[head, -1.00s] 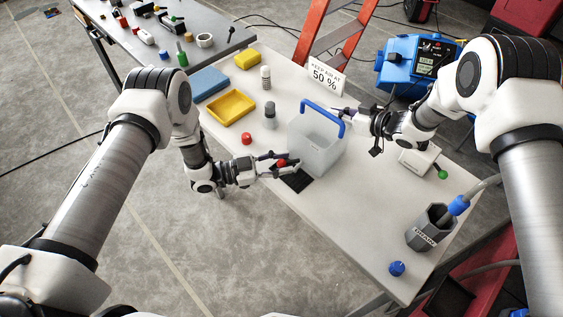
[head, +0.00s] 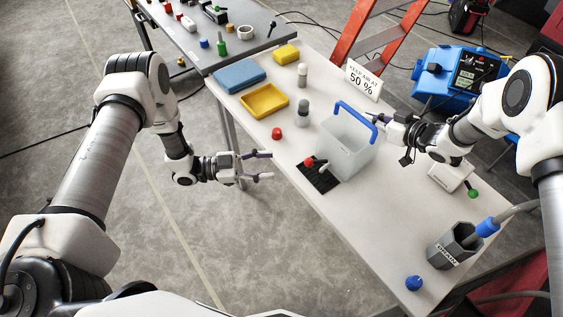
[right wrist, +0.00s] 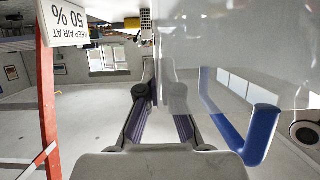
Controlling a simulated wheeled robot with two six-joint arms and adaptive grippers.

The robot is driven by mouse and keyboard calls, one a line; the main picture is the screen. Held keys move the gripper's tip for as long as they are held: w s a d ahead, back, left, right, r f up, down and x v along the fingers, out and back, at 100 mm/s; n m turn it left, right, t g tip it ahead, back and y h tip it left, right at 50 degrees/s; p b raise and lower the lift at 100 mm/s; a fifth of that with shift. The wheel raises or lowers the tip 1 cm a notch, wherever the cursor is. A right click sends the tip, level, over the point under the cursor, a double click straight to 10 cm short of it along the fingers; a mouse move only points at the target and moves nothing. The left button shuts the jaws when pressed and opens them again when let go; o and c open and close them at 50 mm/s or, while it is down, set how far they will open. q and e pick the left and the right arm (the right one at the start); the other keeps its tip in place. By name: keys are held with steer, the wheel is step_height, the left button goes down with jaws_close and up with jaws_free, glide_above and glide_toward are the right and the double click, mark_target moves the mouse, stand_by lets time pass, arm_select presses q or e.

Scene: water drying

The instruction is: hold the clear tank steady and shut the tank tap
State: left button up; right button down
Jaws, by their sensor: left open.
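The clear tank (head: 346,145) with a blue handle (head: 356,114) stands upright on the white table (head: 400,215). The red tap (head: 309,162) is at the lower left of its front, above a black mat (head: 318,180). I cannot tell from its small red knob whether it is shut. My left gripper (head: 268,166) is open and empty, left of the tap and apart from it, past the table's edge. My right gripper (head: 374,117) is at the tank's upper right rim; the right wrist view shows its fingers (right wrist: 159,85) closed on either side of the tank wall.
A grey drain cup (head: 453,247) and blue cap (head: 414,283) are at front right. An orange ladder (head: 350,45) stands behind.

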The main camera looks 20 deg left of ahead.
steer(key=c, duration=1.2)
jaws_free()
steer(key=shift+c, duration=0.2)
steer(key=shift+d, duration=0.15)
